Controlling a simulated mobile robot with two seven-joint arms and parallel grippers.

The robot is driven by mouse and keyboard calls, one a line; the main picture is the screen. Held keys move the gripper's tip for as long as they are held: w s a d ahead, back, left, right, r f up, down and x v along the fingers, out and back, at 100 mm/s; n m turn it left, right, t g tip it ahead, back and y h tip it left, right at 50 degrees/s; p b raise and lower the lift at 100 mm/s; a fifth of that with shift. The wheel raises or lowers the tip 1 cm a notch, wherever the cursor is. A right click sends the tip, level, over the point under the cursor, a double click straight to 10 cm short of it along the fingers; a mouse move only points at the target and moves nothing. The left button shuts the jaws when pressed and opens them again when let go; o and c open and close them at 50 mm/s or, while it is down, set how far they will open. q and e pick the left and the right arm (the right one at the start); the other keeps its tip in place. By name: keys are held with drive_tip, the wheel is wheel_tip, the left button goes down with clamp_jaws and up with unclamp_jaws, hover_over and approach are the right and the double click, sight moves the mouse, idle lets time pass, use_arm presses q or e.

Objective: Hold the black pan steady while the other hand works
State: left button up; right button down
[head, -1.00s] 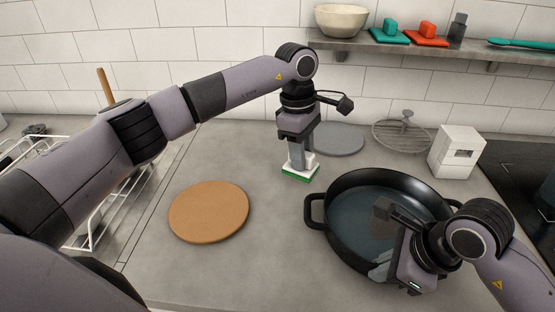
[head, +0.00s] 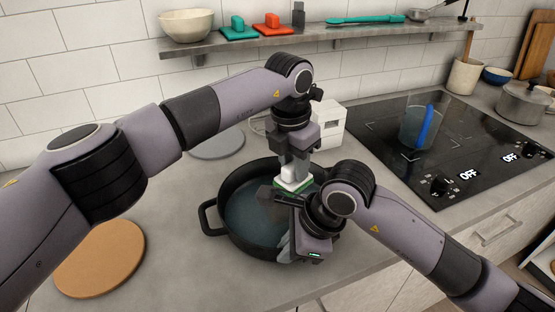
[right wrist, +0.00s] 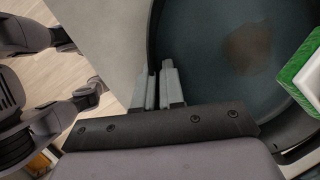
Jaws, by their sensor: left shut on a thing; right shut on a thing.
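The black pan (head: 238,236) sits on the grey counter, its loop handle toward the left. My right gripper (head: 288,252) is shut on the pan's near rim. In the right wrist view its fingers (right wrist: 158,86) straddle the rim, and a brownish patch (right wrist: 248,47) shows on the pan's floor. My left gripper (head: 292,164) is shut on a white block with a green underside (head: 293,181), which looks like a scrubber, over the pan's right part. The scrubber also shows at the right edge of the right wrist view (right wrist: 310,72). Whether it touches the pan floor is unclear.
A round wooden board (head: 100,258) lies left of the pan. A white box (head: 329,124) stands behind it. The black cooktop (head: 445,150) at right bears a clear container with a blue utensil (head: 422,126). A shelf (head: 300,36) runs along the wall.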

sight(291, 192)
use_arm(q)
drive_tip(key=f, duration=0.5)
drive_tip(key=shift+a, duration=0.2)
drive_tip(key=shift+s+a, duration=0.4)
drive_tip(key=shift+a, duration=0.3)
drive_tip(key=shift+s+a+f, duration=0.1)
drive_tip(key=shift+s+a, duration=0.45)
drive_tip(key=shift+a, duration=0.3)
drive_tip(key=shift+s+a+f, duration=0.1)
drive_tip(key=shift+s+a, duration=0.45)
drive_tip(key=shift+a, duration=0.25)
drive_tip(key=shift+f, duration=0.85)
drive_tip(key=shift+s+d, duration=0.15)
drive_tip(key=shift+d, duration=1.1)
drive_tip(key=shift+s+d, duration=0.1)
drive_tip(key=shift+d, duration=1.1)
drive_tip(key=shift+a, duration=0.1)
drive_tip(key=shift+w+a, duration=0.15)
drive_tip(key=shift+a, duration=1.3)
